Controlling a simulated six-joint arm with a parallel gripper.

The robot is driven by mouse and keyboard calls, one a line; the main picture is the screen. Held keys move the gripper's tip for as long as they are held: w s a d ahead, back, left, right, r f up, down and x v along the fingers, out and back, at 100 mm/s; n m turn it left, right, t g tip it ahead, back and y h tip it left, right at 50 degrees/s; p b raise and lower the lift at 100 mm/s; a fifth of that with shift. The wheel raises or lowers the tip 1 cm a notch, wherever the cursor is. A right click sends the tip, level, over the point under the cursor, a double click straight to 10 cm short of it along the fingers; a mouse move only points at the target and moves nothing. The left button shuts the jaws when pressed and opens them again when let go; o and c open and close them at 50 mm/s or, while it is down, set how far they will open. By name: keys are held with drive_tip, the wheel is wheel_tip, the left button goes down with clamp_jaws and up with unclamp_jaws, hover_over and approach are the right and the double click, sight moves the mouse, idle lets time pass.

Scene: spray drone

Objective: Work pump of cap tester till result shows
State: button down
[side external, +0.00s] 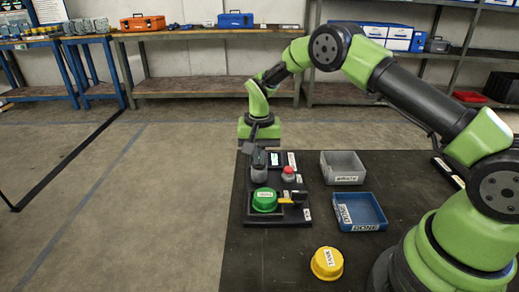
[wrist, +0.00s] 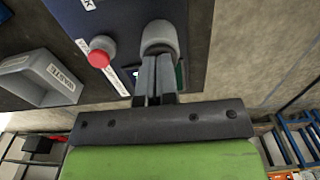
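The cap tester (side external: 280,218) is a dark board on the near table. A green cap (side external: 264,200) sits on it with a yellow-orange lever (side external: 291,200) beside it. A red button (side external: 288,174) stands behind; it also shows in the wrist view (wrist: 98,58). The grey rounded pump (side external: 259,174) is at the tester's back left and also shows in the wrist view (wrist: 160,36). My gripper (side external: 257,148) points down right over the pump. Its fingers (wrist: 158,62) look shut together with nothing between them, at or touching the pump. They partly hide a small dark panel with a green part; no result is readable.
A grey WASTE bin (side external: 343,168) and a blue DONE bin (side external: 361,212) stand right of the tester, both empty. A yellow cap (side external: 327,263) lies in front on the dark table (side external: 250,262). The table around it is clear.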

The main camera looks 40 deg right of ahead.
drive_tip(key=shift+s+f, duration=0.15)
drive_tip(key=shift+f, duration=0.15)
wheel_tip(320, 180, up, 15)
drive_tip(key=shift+f, duration=0.2)
drive_tip(key=shift+r, duration=0.1)
idle(0.8)
drive_tip(key=s+a+r+n+t, duration=0.2)
drive_tip(key=s+a+r+t, duration=0.1)
drive_tip(key=s+r, duration=0.8)
drive_tip(key=s+a+n+t+y, duration=0.2)
drive_tip(key=s+a+n+t, duration=0.1)
drive_tip(key=s, duration=1.3)
drive_tip(key=shift+f+t, duration=0.25)
drive_tip(key=shift+t, duration=0.35)
